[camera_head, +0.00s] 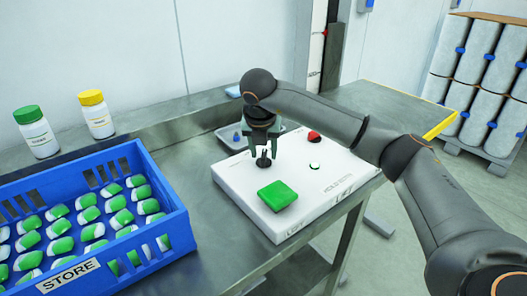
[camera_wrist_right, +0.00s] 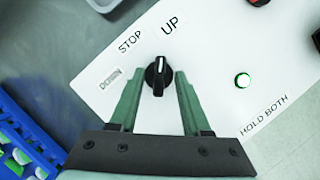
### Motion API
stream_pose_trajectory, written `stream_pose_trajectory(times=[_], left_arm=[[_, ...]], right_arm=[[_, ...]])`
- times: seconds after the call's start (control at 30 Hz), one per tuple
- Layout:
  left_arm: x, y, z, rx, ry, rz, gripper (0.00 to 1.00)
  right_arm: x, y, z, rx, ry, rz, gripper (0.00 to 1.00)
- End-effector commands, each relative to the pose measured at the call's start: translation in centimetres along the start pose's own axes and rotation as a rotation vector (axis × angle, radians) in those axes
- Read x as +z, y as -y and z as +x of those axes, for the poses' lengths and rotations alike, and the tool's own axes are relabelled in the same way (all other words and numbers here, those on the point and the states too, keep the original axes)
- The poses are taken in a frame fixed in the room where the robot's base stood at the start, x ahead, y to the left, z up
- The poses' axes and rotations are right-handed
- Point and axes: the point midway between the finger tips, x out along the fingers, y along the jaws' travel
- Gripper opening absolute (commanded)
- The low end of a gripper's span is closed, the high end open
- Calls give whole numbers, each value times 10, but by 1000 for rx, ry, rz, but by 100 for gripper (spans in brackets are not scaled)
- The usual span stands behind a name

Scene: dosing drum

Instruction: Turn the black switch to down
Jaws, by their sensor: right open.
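The black switch (camera_head: 264,161) stands on the top of a white control box (camera_head: 330,187). In the right wrist view the black switch (camera_wrist_right: 158,77) has a white pointer mark aimed toward the UP label (camera_wrist_right: 171,25). The STOP label (camera_wrist_right: 130,42) and the DOWN label (camera_wrist_right: 110,78) lie to its left. My right gripper (camera_head: 261,147) is over the switch, pointing down. Its green fingers (camera_wrist_right: 159,74) are open, one on either side of the knob, with gaps visible between. My left gripper is not in view.
The box also carries a green pad (camera_head: 277,196), a red button (camera_head: 314,136) and a white button (camera_head: 314,166). A blue crate (camera_head: 68,271) of green-and-white packets stands at left. Two bottles, green-capped (camera_head: 35,132) and yellow-capped (camera_head: 97,114), stand behind it. A grey tray (camera_head: 227,135) lies behind the box.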

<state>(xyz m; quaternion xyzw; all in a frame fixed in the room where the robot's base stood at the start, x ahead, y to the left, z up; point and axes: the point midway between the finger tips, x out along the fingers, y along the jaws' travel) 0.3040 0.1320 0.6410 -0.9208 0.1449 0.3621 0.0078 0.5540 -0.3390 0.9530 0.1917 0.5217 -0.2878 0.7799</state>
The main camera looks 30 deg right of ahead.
Motion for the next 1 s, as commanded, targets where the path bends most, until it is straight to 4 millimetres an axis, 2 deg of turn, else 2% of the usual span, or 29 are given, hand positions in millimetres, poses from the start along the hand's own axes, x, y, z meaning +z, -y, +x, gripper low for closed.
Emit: stream_pose_trajectory(times=[0.33, 0.73, 1.0], left_arm=[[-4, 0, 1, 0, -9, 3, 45], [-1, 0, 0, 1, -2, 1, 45], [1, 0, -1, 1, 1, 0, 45]], right_arm=[[0, 0, 4, 1, 1, 0, 46], [0, 0, 3, 1, 1, 0, 1], [0, 0, 3, 1, 1, 0, 0]])
